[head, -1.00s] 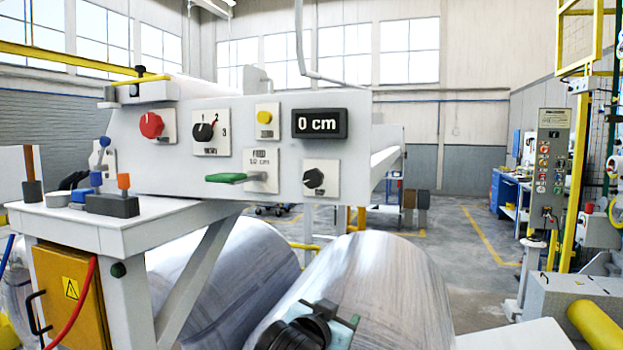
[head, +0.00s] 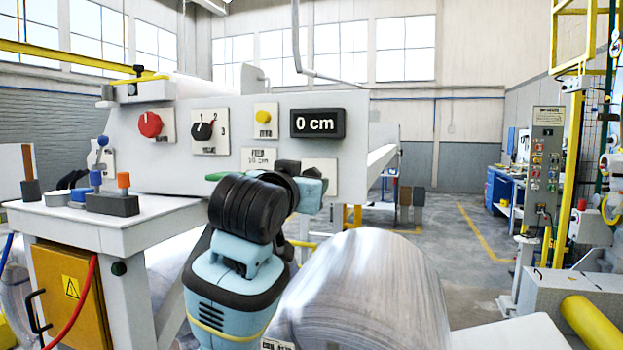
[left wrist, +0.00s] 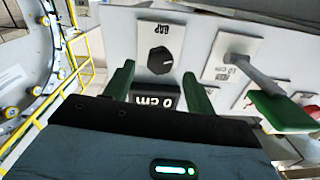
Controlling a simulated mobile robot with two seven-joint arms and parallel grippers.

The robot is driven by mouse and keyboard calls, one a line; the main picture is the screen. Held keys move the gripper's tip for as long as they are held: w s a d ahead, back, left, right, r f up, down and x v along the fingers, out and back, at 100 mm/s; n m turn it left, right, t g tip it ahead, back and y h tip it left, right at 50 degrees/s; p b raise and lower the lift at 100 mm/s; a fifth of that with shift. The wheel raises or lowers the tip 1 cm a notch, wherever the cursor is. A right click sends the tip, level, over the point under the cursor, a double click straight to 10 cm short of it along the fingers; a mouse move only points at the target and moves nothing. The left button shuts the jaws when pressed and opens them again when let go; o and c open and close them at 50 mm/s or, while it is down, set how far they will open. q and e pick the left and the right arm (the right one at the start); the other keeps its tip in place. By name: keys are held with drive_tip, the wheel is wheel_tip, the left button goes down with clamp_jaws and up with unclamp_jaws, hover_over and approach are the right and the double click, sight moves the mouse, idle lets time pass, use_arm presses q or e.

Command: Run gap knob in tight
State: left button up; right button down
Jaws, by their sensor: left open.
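The gap knob (left wrist: 157,60), black with a pale pointer line on a white plate marked GAP, shows upside down in the left wrist view. My left gripper (left wrist: 159,73) is open, with its two green fingers apart on either side of the knob's line of sight and nothing held. I cannot tell how far the fingertips are from the panel. In the head view my left arm covers the knob; only part of its white plate (head: 319,168) shows. The display (head: 317,123) above it reads 0 cm. My right gripper is not in view.
The panel also carries a red knob (head: 150,124), a black selector (head: 203,131), a yellow button (head: 264,116) and a green-handled feed lever (left wrist: 281,109) close to the left gripper.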

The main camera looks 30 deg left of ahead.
use_arm(q)
drive_tip(key=shift+x, duration=2.95)
drive_tip(key=c, duration=1)
